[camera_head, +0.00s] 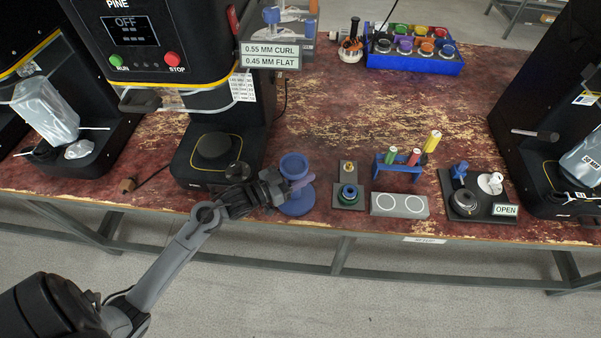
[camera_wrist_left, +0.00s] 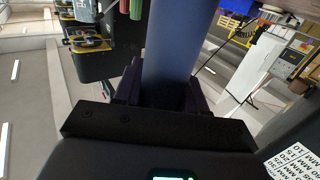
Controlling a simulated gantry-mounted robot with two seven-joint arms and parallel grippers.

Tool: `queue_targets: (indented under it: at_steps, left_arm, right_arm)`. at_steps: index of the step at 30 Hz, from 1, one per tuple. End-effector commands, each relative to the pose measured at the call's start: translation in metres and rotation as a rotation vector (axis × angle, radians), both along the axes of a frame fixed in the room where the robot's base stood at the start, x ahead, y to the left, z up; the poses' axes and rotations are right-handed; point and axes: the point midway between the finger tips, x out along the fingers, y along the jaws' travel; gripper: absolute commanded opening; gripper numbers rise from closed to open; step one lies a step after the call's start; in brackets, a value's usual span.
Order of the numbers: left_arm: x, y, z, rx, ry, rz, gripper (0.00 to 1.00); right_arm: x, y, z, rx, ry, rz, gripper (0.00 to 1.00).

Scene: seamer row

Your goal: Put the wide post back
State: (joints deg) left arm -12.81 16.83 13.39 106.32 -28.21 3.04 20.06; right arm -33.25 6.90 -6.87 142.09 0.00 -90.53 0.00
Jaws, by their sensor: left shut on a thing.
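My left gripper (camera_head: 286,188) is shut on a blue post (camera_head: 303,182), which I take to be the wide post. One end sticks out to the right of the jaws, in front of a blue flanged stand (camera_head: 293,166). I cannot tell whether the post touches the stand. In the left wrist view the post (camera_wrist_left: 176,45) is a thick dark blue cylinder between the jaws (camera_wrist_left: 168,95). My right gripper is out of view.
A grey block with two circles (camera_head: 400,205) lies in front of the rack. A seamer (camera_head: 215,150) stands behind my left gripper. A blue crate (camera_head: 415,60) is at the back.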

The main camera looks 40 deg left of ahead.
Motion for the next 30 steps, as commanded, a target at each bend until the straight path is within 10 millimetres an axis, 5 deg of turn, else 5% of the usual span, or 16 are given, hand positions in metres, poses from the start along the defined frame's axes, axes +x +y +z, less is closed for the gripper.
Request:
queue_targets:
  at_steps: [6, 7, 12, 23, 30]
  left_arm:
    - [0.0, 0.0, -0.003, 0.001, -0.001, 0.0, 0.0]
    - [0.0, 0.0, -0.003, 0.001, 0.0, 0.001, 0.44]
    - [0.0, 0.0, -0.003, 0.0, 0.0, 0.0, 0.66]
    - [0.0, 0.0, 0.002, 0.001, -0.001, 0.0, 0.66]
    - [-0.03, 0.011, 0.001, 0.002, 0.005, 0.0, 0.66]
  right_arm:
    - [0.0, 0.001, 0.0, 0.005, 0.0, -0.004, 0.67]
    - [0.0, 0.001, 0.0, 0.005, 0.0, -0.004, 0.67]
    - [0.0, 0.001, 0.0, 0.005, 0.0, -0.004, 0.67]
    - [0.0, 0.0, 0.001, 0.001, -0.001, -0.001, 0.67]
    - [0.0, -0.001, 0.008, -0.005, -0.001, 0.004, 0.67]
